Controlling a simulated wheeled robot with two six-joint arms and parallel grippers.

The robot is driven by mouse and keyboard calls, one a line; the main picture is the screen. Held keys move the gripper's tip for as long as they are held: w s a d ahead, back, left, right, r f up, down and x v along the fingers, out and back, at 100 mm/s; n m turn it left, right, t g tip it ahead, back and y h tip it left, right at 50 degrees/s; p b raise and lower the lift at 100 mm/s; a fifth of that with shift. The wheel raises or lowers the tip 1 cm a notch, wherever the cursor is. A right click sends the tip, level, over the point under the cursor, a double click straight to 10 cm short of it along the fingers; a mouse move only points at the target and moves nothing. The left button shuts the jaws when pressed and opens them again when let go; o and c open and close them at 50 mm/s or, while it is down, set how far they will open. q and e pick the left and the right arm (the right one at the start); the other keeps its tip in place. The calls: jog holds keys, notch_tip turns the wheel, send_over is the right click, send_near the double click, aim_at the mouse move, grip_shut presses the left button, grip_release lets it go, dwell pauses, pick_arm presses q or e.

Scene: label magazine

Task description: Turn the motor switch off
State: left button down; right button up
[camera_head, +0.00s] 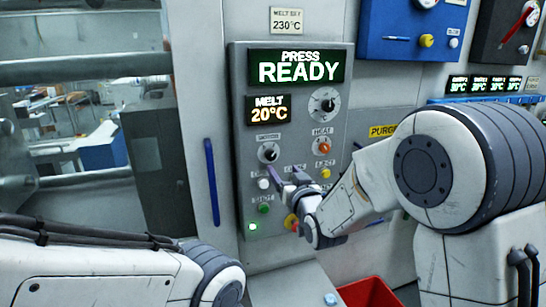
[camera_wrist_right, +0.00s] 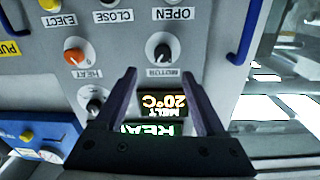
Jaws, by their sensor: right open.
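The motor switch (camera_head: 267,152) is a black rotary knob on a pale round plate, on the grey control panel (camera_head: 241,130) below the melt display. It also shows in the wrist view (camera_wrist_right: 161,51), upside down, with its label beside it. Its exact setting is too small to read. My right gripper (camera_head: 284,177) is open and empty just below the knob in the head view. In the wrist view its two dark fingers (camera_wrist_right: 158,80) point toward the knob, which appears beyond and between their tips, apparently not touched. My left arm shows at lower left, its gripper out of view.
A blue handle (camera_head: 212,182) stands left of the panel. A red bin (camera_head: 368,293) is below.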

aim_at(272, 157)
jog(key=p+x, duration=0.1)
jog(key=x, duration=0.2)
jog(key=p+x, duration=0.1)
jog(key=x, duration=0.1)
jog(key=p+x, duration=0.2)
jog(key=x, duration=0.1)
jog(key=shift+w+a, duration=0.25)
jog(key=shift+a, duration=0.15)
jog(key=shift+w+a+f, duration=0.1)
jog(key=shift+w, duration=0.35)
